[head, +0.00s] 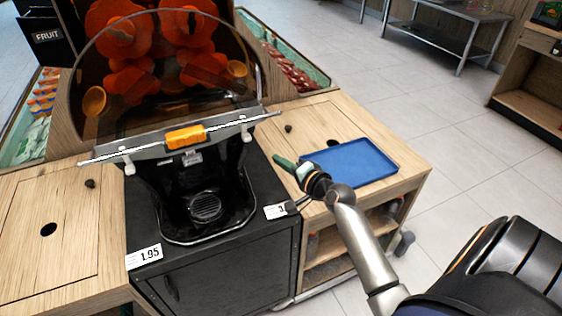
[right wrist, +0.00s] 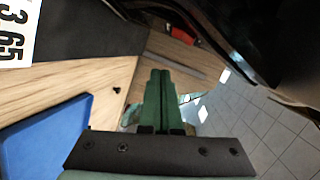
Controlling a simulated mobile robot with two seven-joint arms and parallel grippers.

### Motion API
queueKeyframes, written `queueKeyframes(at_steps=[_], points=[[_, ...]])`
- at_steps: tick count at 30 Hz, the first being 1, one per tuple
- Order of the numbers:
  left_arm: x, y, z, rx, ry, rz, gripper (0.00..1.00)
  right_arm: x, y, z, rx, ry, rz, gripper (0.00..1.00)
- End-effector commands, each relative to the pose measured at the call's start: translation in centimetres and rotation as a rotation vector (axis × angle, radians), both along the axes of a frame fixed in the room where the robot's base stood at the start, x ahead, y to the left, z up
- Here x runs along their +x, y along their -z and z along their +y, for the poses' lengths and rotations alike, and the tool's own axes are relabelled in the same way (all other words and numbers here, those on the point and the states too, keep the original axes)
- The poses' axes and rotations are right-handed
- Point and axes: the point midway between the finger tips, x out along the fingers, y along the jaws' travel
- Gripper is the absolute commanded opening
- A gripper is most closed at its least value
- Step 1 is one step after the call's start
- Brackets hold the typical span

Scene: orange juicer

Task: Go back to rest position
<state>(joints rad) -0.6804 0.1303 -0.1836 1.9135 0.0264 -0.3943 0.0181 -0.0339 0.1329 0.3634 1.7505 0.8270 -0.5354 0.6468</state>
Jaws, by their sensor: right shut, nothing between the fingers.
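My right gripper (head: 283,163) is shut and empty, its green fingers pressed together. In the head view it is above the wooden counter, between the juicer and the blue tray. The right wrist view shows the same closed green fingers (right wrist: 158,95) pointing away over the counter. The orange juicer (head: 205,205) stands on a black cabinet, with orange drums behind a clear curved cover (head: 165,60). My left gripper is not in view.
A blue tray (head: 352,162) lies on the right wooden counter (head: 290,112), close to my right gripper; it also shows in the right wrist view (right wrist: 45,140). Price tags (head: 143,257) sit on the cabinet's front edge. Open tiled floor (head: 440,110) lies to the right.

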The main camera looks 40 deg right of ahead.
Motion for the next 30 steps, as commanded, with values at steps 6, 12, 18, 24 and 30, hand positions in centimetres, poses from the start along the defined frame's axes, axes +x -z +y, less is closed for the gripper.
queueKeyframes(at_steps=[6,12,18,24,30], points=[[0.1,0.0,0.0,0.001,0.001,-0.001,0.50,0.0,0.0,0.0,0.000,0.000,0.000,0.00],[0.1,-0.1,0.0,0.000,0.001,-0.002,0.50,0.0,0.0,0.0,-0.001,0.000,0.001,0.00],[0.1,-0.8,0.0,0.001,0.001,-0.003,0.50,-2.3,3.4,2.6,-0.174,-0.069,0.094,0.00],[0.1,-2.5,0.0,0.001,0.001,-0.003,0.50,-10.8,10.9,10.3,-0.656,-0.348,0.277,0.00],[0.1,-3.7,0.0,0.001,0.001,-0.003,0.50,-19.9,14.7,17.2,-1.034,-0.655,0.322,0.00]])
